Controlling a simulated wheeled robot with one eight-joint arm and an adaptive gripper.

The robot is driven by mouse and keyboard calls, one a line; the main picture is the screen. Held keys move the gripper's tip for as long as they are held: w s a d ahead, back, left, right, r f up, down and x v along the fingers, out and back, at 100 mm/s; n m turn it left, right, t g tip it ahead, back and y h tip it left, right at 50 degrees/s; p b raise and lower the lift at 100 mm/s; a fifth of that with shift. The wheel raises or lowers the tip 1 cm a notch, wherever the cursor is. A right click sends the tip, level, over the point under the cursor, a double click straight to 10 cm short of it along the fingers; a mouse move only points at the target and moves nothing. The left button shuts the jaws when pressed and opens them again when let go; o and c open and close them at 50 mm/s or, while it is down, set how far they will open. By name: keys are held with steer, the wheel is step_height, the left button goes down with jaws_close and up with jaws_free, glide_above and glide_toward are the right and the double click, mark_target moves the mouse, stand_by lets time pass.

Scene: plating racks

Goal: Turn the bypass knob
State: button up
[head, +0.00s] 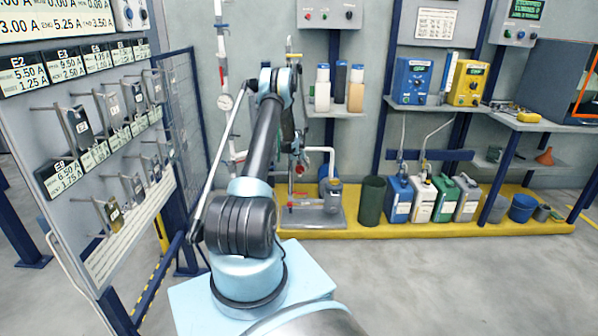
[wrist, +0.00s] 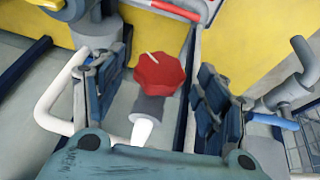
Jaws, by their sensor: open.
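A red, many-sided knob (wrist: 160,74) with a pale pointer line on its face shows in the wrist view, on a grey and white pipe stem (wrist: 146,118). The pointer slants toward the upper left. My gripper (wrist: 162,88) is open, with one finger to the left of the knob and one to the right. Gaps show between the knob and both fingers in the picture; I cannot tell how deep the knob sits between them. In the head view my arm reaches to the piping at the back wall, and its own links partly hide the gripper (head: 296,148).
White pipes (wrist: 55,105) run left of the gripper, and grey piping (wrist: 290,85) stands right. A red lever (wrist: 175,8) is at the top.

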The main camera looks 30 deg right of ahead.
steer(key=shift+w+d+f, duration=0.15)
steer(key=shift+d+f, duration=0.05)
steer(key=shift+f, duration=0.4)
steer(key=c, duration=1)
steer(key=shift+c, duration=0.2)
steer(key=t+y, duration=0.2)
steer(key=m+t+y, duration=0.1)
steer(key=y, duration=0.1)
steer(key=shift+s+d, duration=0.25)
steer(key=shift+d, duration=0.15)
steer(key=shift+s+d+f+m+t+y, duration=0.1)
steer(key=shift+m+t+y, duration=0.2)
steer(key=shift+t+y, duration=0.55)
steer(key=shift+d+f+m+t+y, duration=0.1)
steer(key=shift+m+t+y, duration=0.3)
steer(key=shift+y, duration=0.75)
